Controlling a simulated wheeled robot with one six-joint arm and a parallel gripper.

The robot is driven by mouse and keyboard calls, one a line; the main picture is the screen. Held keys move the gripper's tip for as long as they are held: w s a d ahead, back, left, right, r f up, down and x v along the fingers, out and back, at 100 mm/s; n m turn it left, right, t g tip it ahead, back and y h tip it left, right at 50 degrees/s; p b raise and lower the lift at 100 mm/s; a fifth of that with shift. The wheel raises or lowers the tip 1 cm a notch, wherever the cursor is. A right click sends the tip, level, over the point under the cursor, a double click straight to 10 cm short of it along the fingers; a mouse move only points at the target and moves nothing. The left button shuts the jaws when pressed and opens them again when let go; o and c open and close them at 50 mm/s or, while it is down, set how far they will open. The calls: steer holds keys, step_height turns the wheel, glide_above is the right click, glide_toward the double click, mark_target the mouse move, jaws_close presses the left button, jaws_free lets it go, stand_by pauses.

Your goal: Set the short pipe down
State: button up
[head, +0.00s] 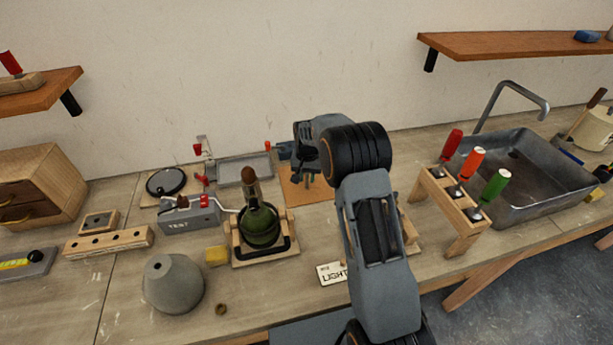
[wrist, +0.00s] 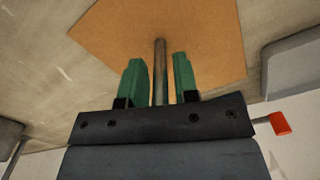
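The short pipe (wrist: 160,72) is a thin grey-brown rod in the wrist view, between the two green fingers of my gripper (wrist: 159,78). A narrow gap shows on each side of it, so the fingers look open around it without pressing on it. Its upper end in that view lies against the orange-brown mat (wrist: 195,35); I cannot tell whether it stands or lies there. In the head view my gripper (head: 311,172) points down over the mat (head: 296,195) near the wall, and the pipe cannot be made out there.
Left of the mat stand a grey tray (head: 245,172) and a green bottle (head: 260,226) in a wooden cradle. A grey cone-shaped shade (head: 173,285) sits at the front left.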

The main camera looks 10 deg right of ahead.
steer(key=shift+o, duration=0.9)
step_height(320, 180, up, 12)
steer(key=shift+f+b, duration=0.1)
steer(key=shift+b, duration=0.45)
steer(key=s+r+n+t, duration=0.1)
steer(key=s+r, duration=0.3)
steer(key=s, duration=0.4)
steer(key=s+r+n+t, duration=0.1)
steer(key=s+r, duration=0.4)
steer(key=s, duration=0.2)
steer(key=s+f+n+t, duration=0.2)
steer(key=s+f, duration=0.1)
steer(key=s, duration=1.1)
steer(key=shift+s+f+n, duration=0.15)
steer(key=shift+f+n, duration=0.15)
steer(key=shift+f, duration=0.05)
steer(key=shift+a, duration=0.1)
